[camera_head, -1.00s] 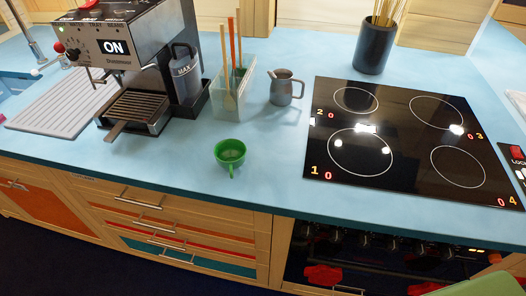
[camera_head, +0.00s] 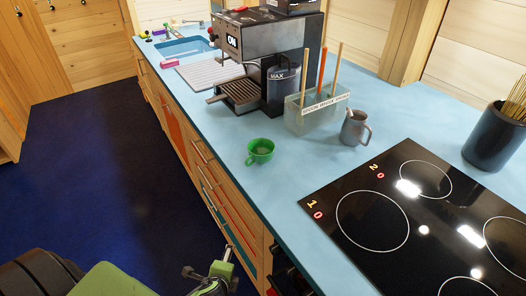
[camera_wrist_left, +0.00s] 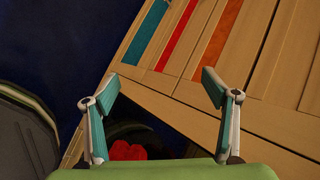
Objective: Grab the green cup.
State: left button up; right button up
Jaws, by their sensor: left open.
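The green cup (camera_head: 260,151) stands upright on the blue countertop near its front edge, with its handle toward the lower left in the head view. My left gripper (camera_head: 208,266) is low in front of the drawers, below the counter and apart from the cup. In the left wrist view, my left gripper (camera_wrist_left: 160,88) has its fingers spread with nothing between them, facing wooden drawer fronts. The cup is not in the left wrist view. My right gripper is not in view.
A coffee machine (camera_head: 262,45), a clear utensil holder (camera_head: 316,112) and a grey jug (camera_head: 354,128) stand behind the cup. A black cooktop (camera_head: 400,215) lies to its right. The counter (camera_head: 215,125) around the cup is clear. Drawers (camera_head: 205,165) line the front below.

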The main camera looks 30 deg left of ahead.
pick_arm(q)
jog(key=w+r+m+t+y+p, duration=0.1)
jog(key=w+r+m+t, duration=0.15)
jog(key=r, duration=1.05)
jog(key=w+r+m+t+y, duration=0.2)
jog(key=w+r, duration=0.1)
jog(key=r, duration=1)
jog(key=m+t+h, duration=0.3)
jog(key=m+t, duration=0.3)
jog(key=m, duration=0.8)
send_near(257, 156)
jog(key=shift+w+a+r+g, duration=0.15)
jog(key=shift+r+g, duration=0.05)
jog(key=shift+g, duration=0.05)
jog(key=shift+w+r, duration=0.15)
jog(key=shift+w, duration=0.2)
jog(key=p+x, duration=0.1)
jog(key=x, duration=0.6)
jog(key=shift+w, duration=0.1)
jog(key=shift+p+x, duration=0.4)
jog(key=shift+x, duration=0.4)
jog(key=x, duration=0.4)
jog(key=shift+w+p, duration=0.2)
jog(key=shift+p, duration=0.2)
jog(key=c, duration=1.3)
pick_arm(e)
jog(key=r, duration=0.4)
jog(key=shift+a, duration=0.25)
